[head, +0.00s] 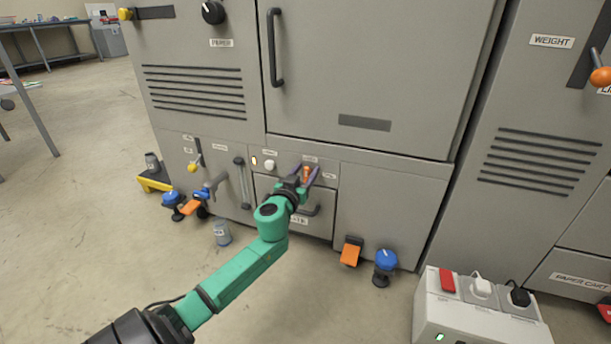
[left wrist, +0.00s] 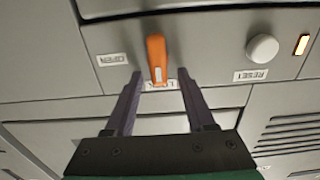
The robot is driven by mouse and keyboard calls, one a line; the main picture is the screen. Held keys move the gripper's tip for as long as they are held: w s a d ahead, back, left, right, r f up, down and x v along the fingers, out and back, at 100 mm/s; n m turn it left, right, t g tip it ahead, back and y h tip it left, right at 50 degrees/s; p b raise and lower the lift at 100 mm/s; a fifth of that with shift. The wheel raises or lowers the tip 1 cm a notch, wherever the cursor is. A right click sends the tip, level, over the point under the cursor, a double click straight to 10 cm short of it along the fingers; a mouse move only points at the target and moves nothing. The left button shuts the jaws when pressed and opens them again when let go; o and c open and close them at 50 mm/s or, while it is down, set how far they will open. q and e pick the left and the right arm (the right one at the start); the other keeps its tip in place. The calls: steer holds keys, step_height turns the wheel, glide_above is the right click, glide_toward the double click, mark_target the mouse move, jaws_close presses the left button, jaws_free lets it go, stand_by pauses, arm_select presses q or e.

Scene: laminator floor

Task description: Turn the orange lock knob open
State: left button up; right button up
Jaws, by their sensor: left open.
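The orange lock knob (left wrist: 156,58) sits on the grey machine's front panel. In the left wrist view its long handle stands nearly along the picture's vertical, with an OPEN label (left wrist: 112,60) to its left and a partly hidden label below it. In the head view the knob (head: 306,174) shows between the fingers. My left gripper (left wrist: 158,82) is open, its two fingers to either side of the knob's lower end, with gaps visible. In the head view my left gripper (head: 306,172) is at the panel. My right gripper is not in view.
A white RESET button (left wrist: 262,48) and a lit indicator (left wrist: 301,45) are beside the knob. A drawer handle (head: 312,211) lies below. Orange pedals, blue knobs (head: 386,261) and a grey can (head: 222,233) are near the floor. A power box (head: 470,310) stands front right.

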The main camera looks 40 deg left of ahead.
arm_select(q)
jaws_close()
steer(key=shift+d, duration=0.1)
steer(key=m, duration=0.1)
steer(key=m+p, duration=0.1)
steer(key=m, duration=0.1)
steer(key=shift+w+d+m, duration=0.1)
steer(key=shift+d+m, duration=0.2)
steer(key=m, duration=0.4)
steer(key=d+f+m, duration=0.1)
steer(key=m, duration=0.4)
steer(key=f+m, duration=0.1)
steer(key=m, duration=0.4)
steer(key=shift+w+d+f, duration=0.25)
steer(key=shift+m, duration=0.3)
